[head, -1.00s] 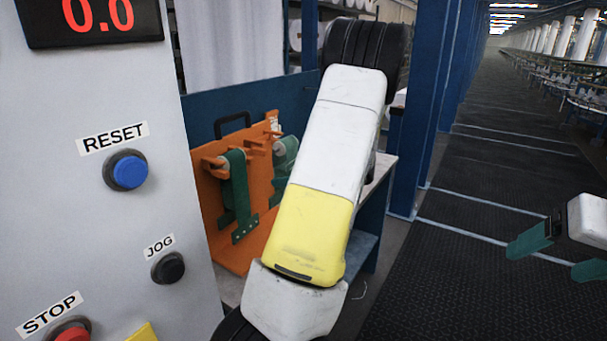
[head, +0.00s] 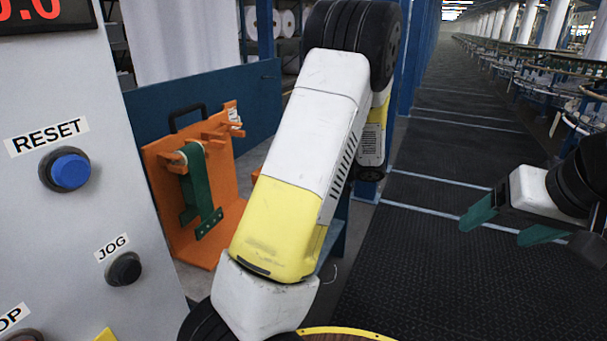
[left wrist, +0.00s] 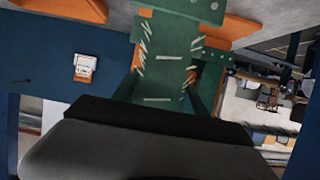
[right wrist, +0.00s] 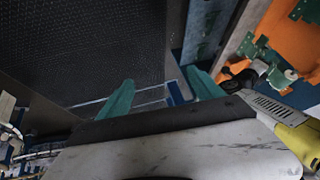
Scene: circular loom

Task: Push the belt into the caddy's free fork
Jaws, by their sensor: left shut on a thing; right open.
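The orange caddy (head: 165,225) stands left of my left arm in the head view. A green belt (head: 200,195) hangs from one of its forks, with a strip of holes at its lower end. Another fork (head: 222,130) shows to the right with no belt visible on it; my arm covers what lies beyond. In the left wrist view, my left gripper (left wrist: 163,88) is shut on a green belt (left wrist: 165,60) with white stitch-like marks, orange parts close beside it. The head view hides this gripper. My right gripper (head: 514,228) is open and empty, away from the caddy; it also shows in the right wrist view (right wrist: 162,92).
A grey control panel (head: 90,215) with RESET and JOG buttons stands at left, near the caddy. A blue panel (head: 255,100) is behind the caddy. A blue post and shelving stand behind my left arm. The dark floor aisle (head: 440,270) at right is clear.

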